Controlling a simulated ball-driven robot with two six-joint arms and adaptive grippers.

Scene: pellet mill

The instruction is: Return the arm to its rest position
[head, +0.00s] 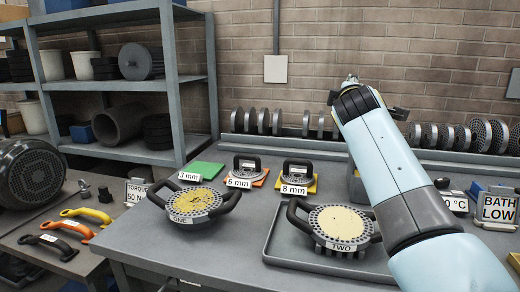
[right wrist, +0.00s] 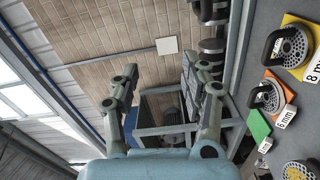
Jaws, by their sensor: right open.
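My right arm (head: 398,165) reaches in from the lower right in the head view, over the bench and up in front of the brick wall. Its gripper is mostly hidden behind the wrist there. In the right wrist view the right gripper (right wrist: 163,72) has its two fingers spread wide apart, with nothing between them. It points toward the wall and shelving, clear of the bench items. My left gripper is not in view.
Round die plates labelled ONE (head: 195,203) and TWO (head: 340,222) sit on the grey bench, TWO on a tray (head: 283,254). Smaller handled plates stand behind on coloured mats. Discs line the bench back. A shelf rack (head: 120,87) stands left. A BATH LOW sign (head: 498,207) stands right.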

